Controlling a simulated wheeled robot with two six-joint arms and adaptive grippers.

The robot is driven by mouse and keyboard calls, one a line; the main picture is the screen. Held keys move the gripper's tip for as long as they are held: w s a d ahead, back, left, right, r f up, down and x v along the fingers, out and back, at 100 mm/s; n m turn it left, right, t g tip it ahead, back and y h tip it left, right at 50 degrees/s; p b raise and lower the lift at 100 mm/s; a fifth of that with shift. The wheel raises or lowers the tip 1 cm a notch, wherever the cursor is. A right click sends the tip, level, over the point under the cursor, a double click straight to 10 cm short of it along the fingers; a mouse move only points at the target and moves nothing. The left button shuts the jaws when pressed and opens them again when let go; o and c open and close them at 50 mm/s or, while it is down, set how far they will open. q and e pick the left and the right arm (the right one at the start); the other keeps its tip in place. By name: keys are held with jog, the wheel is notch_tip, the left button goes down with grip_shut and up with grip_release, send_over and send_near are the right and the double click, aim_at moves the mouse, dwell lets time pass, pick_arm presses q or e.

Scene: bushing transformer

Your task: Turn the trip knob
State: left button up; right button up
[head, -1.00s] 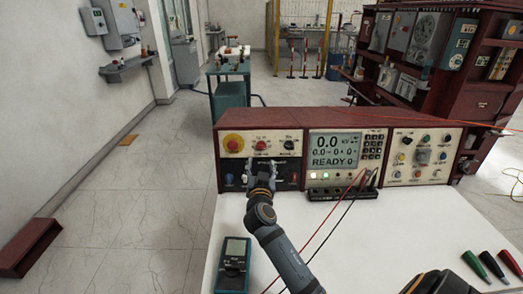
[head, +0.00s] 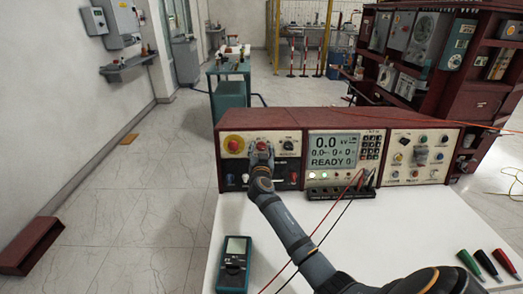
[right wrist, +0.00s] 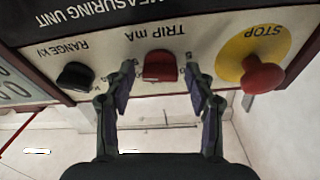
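The red trip knob (right wrist: 160,67) sits under the label "TRIP mA" on the measuring unit's panel, which appears upside down in the right wrist view. My right gripper (right wrist: 159,78) is open, with one finger on each side of the knob and a visible gap on both sides. In the head view my right gripper (head: 262,147) is at the upper left part of the red console (head: 280,117) and mostly hides the knob. My left gripper is not in view.
A red stop button (right wrist: 262,76) on a yellow disc and a black range knob (right wrist: 76,76) flank the trip knob. The console display (head: 333,146) reads READY. A handheld meter (head: 235,262) and several probes (head: 487,264) lie on the white table (head: 400,235).

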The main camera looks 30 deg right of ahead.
jog(key=c, duration=0.9)
jog(key=shift+c, duration=0.2)
jog(key=shift+n, duration=0.4)
jog(key=n+y, duration=0.1)
jog(key=n, duration=0.2)
jog(key=shift+n+t+p, duration=0.3)
jog(key=n+y+p, duration=0.1)
jog(key=n, duration=0.2)
jog(key=shift+r, duration=0.15)
jog(key=shift+n+y+p, duration=0.3)
jog(key=shift+n+p, duration=0.65)
jog(key=shift+n, duration=0.15)
jog(key=n+y+p, duration=0.1)
jog(key=n+p, duration=0.5)
jog(key=shift+d+r+n+y, duration=0.1)
jog(key=shift+n+y, duration=0.2)
jog(key=shift+y, duration=0.1)
jog(key=shift+f+n+p, duration=0.2)
jog(key=shift+n+p, duration=1)
jog(key=shift+p, duration=0.1)
